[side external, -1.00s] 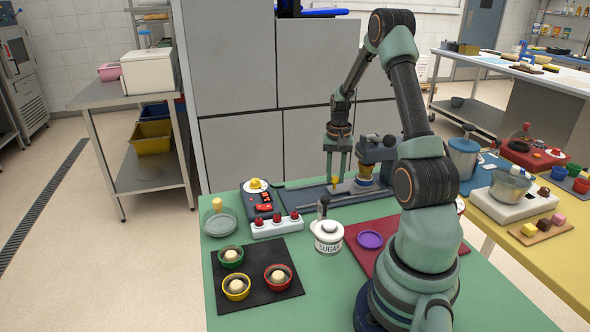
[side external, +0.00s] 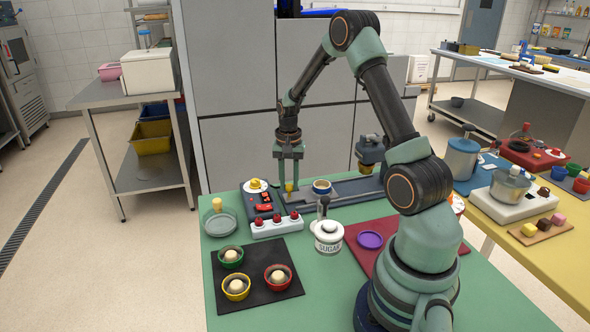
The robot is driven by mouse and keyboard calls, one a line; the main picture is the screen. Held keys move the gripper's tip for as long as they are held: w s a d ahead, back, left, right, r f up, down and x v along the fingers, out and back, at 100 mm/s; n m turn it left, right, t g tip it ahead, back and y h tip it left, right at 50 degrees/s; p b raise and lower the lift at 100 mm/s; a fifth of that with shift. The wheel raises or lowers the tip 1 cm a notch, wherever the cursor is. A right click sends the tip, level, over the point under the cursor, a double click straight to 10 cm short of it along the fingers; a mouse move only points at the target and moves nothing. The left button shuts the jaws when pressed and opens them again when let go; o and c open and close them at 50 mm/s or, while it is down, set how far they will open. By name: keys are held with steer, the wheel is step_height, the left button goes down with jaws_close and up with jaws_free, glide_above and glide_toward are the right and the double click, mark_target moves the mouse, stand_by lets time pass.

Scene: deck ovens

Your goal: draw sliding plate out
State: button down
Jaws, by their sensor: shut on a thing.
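The grey sliding plate (side external: 304,198) lies in a long dark track (side external: 352,190) at the back of the green table. A yellow knob (side external: 290,187) stands at its left end. My gripper (side external: 290,181) points down and is shut on this knob. The cup is clear of the dark dispenser head (side external: 370,151), which stands over the right part of the track. The sugar jar's lever partly hides the plate's front side.
A dark control box (side external: 264,203) with red buttons is close left of my gripper. A white block with red knobs (side external: 276,227), a sugar jar (side external: 328,238) and a purple dish (side external: 370,240) stand in front. Several bowls sit on a black mat (side external: 262,294).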

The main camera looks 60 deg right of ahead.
steer(key=shift+w+a+r, duration=0.15)
steer(key=shift+w, duration=0.15)
steer(key=c, duration=0.6)
jaws_free()
steer(key=shift+s, duration=0.1)
step_height(320, 180, up, 12)
